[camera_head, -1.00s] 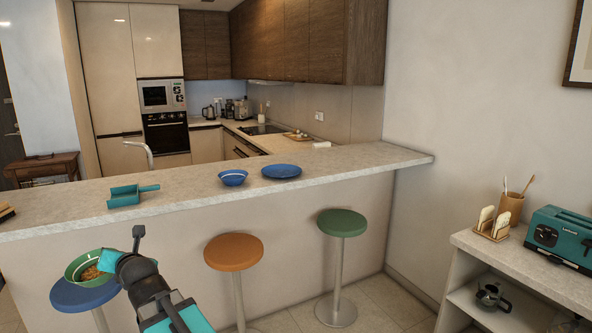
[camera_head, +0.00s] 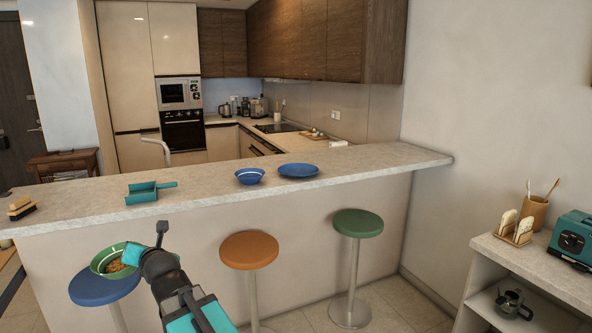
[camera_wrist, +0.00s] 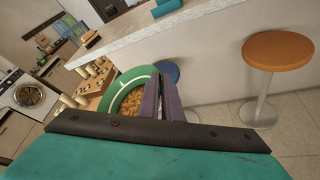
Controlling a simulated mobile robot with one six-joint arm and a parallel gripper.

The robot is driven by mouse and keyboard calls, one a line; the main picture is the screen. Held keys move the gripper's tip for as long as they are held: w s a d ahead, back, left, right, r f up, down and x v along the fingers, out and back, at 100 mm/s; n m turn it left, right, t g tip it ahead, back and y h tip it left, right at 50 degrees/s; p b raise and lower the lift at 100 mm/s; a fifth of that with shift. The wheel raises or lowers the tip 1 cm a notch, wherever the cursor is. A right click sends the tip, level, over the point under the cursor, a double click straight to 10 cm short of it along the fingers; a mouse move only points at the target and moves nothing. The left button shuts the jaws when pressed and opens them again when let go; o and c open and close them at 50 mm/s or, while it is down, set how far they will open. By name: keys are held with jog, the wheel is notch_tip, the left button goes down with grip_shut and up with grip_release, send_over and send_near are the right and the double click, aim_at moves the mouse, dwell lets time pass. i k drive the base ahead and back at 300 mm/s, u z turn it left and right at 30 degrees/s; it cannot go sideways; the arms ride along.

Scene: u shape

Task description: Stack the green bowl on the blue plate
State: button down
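The green bowl (camera_head: 101,265) has brown-orange pieces in it. In the head view it shows just above the blue stool seat at the lower left. My gripper (camera_head: 124,246) is at the bowl's right rim. In the wrist view, the two dark fingers (camera_wrist: 161,98) are close together on the rim of the green bowl (camera_wrist: 121,92), so my gripper looks shut on it. The bowl looks held a little above the stool, though the gap is hard to judge. The blue plate (camera_head: 298,170) lies flat and empty on the counter.
A blue bowl (camera_head: 250,176) stands just left of the plate on the counter (camera_head: 340,165). A teal scoop (camera_head: 146,193) and a brush (camera_head: 21,209) lie farther left. Blue (camera_head: 103,290), orange (camera_head: 249,250) and green (camera_head: 358,223) stools stand along the counter front.

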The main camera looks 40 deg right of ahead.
aim_at(298, 172)
jog(key=u, duration=0.05)
jog(key=i, duration=1)
jog(key=z, duration=0.05)
